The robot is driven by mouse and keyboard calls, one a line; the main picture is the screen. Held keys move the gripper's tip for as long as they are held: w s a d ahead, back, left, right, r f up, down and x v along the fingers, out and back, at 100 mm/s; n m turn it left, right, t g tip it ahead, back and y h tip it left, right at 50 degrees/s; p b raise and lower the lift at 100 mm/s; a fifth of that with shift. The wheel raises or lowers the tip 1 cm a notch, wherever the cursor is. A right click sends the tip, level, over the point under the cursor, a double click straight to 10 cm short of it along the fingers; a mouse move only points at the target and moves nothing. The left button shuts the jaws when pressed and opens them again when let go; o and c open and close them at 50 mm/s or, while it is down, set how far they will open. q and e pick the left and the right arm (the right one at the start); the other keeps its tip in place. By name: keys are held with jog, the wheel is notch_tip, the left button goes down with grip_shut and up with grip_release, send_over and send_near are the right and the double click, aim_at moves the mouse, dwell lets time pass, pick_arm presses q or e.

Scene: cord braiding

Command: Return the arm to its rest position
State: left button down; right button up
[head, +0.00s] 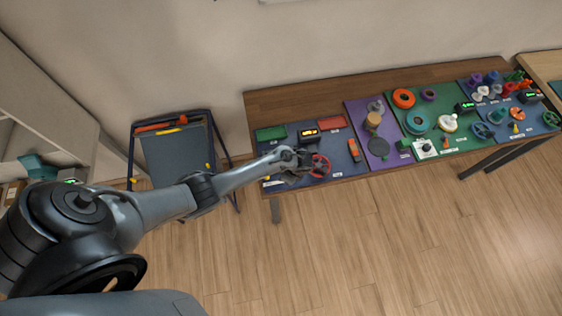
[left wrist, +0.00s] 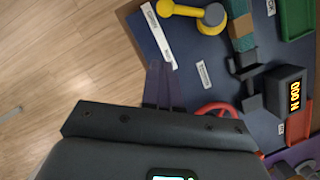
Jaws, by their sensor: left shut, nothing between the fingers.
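My left gripper (head: 283,180) is at the end of my left arm, over the front left corner of the dark blue mat (head: 340,165) on the long table. In the left wrist view its thin fingers (left wrist: 163,85) are together with nothing between them. They point towards the mat's edge, beside a white label strip. A red wheel-like ring (head: 320,166) is just right of the gripper; it also shows partly behind the gripper body in the left wrist view (left wrist: 215,109). My right gripper is in neither view.
A display box (head: 309,135) stands near the green tray (head: 271,133) and red tray (head: 331,122). A yellow lever (left wrist: 185,10) lies near the fingers. Purple and green mats with discs and spools continue rightward. A dark framed stand (head: 175,155) is left of the table. Floor in front is mostly open.

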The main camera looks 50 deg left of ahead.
pick_arm(q)
jog(key=s+v, duration=0.1)
jog(key=v, duration=0.4)
jog(key=s+d+f+n+g+h+p, duration=0.1)
jog(key=s+d+f, duration=0.15)
jog(key=s, duration=0.75)
jog(key=s+d+f+g+p, duration=0.1)
jog(key=s+d, duration=0.2)
jog(key=s, duration=0.7)
notch_tip(320, 180, up, 26)
jog(key=w+n+t+h, duration=0.2)
jog(key=n+t, duration=0.4)
jog(key=n, duration=0.4)
jog(key=shift+w+d+n+t, duration=0.2)
jog(key=shift+d+n+t, duration=0.1)
jog(key=shift+t, duration=0.1)
